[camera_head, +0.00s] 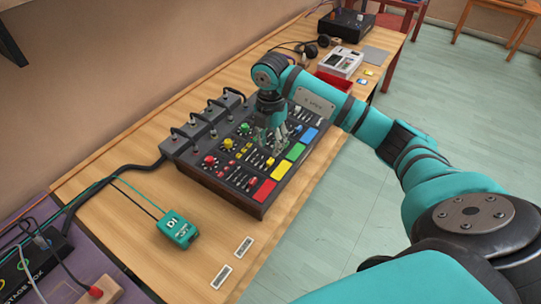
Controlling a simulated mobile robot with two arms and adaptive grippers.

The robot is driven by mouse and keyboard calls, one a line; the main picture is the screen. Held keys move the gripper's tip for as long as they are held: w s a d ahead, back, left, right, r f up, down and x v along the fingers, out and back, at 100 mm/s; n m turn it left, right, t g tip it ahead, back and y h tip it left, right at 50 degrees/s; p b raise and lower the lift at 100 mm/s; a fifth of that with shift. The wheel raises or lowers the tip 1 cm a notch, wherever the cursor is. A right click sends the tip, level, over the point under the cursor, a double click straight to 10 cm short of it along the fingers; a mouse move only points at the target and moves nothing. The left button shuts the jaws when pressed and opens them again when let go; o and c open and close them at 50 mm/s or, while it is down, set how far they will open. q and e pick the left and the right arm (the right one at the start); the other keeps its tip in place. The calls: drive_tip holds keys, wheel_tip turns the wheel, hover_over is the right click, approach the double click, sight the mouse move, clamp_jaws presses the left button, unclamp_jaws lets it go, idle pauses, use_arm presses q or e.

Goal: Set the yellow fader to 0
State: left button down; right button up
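The mixer (205,178) is a dark box with wooden sides on the table, with rows of coloured knobs and faders. Red (264,190), yellow (279,170), green (295,152) and blue (309,135) pads line its right side. The yellow fader (269,162) appears as a small cap beside the yellow pad; its exact setting is too small to read. My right gripper (274,144) points down over the middle of the mixer, close to the yellow and green channels. Its finger gap and any contact are unclear. My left gripper is out of view.
Grey boxes with cables (187,140) stand along the mixer's left edge. A teal DI box (177,229) sits in front, with two labels (221,277) nearby. A white device (340,62) and a red tray (333,84) lie beyond. The front table is mostly clear.

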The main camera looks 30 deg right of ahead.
sight(270, 161)
wheel_tip(270, 161, down, 7)
drive_tip(key=shift+r+p, duration=0.2)
drive_tip(key=shift+p, duration=0.15)
clamp_jaws()
idle(0.3)
